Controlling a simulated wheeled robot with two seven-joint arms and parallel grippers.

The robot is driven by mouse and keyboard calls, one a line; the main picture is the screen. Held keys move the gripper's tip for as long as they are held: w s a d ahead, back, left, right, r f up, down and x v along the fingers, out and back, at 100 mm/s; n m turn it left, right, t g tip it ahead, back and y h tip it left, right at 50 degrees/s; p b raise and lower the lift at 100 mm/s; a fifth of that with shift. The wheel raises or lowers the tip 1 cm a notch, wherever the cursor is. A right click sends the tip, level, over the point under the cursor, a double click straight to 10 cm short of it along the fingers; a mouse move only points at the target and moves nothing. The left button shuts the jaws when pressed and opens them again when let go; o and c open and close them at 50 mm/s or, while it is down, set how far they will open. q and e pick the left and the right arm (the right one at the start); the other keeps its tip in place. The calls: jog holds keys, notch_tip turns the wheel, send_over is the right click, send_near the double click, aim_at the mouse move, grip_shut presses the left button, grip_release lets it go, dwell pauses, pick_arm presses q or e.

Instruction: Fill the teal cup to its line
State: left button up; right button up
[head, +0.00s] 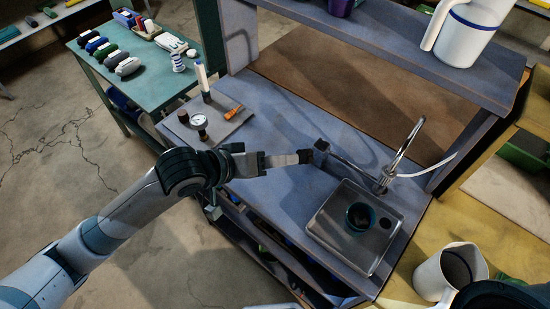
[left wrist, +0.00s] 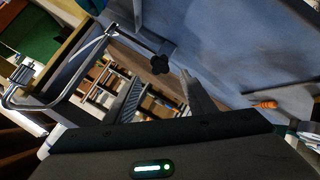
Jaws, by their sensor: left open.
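The teal cup (head: 360,216) stands in the metal sink tray (head: 330,236) in the head view; its inside looks dark, and I cannot make out its line or water level. The curved tap (head: 402,150) rises behind the sink. A dark block (head: 321,147) sits at the end of a bar left of the tap; in the left wrist view a dark lobed knob (left wrist: 160,65) shows on it. My left gripper (head: 303,157) is open and empty, just left of the block. In the left wrist view, the knob lies just beyond the gap between its fingers (left wrist: 162,82).
A white pitcher with a blue band (head: 472,30) stands on the upper shelf (head: 400,60). Another pitcher (head: 445,272) stands on the yellow table at lower right. A board with a gauge (head: 199,121) lies at the bench's left end. The bench between board and sink is mostly clear.

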aim_at(302, 157)
pick_arm(q)
jog(key=b+x, duration=0.9)
jog(key=shift+f, duration=0.1)
jog(key=shift+c, duration=0.9)
jog(key=c, duration=0.4)
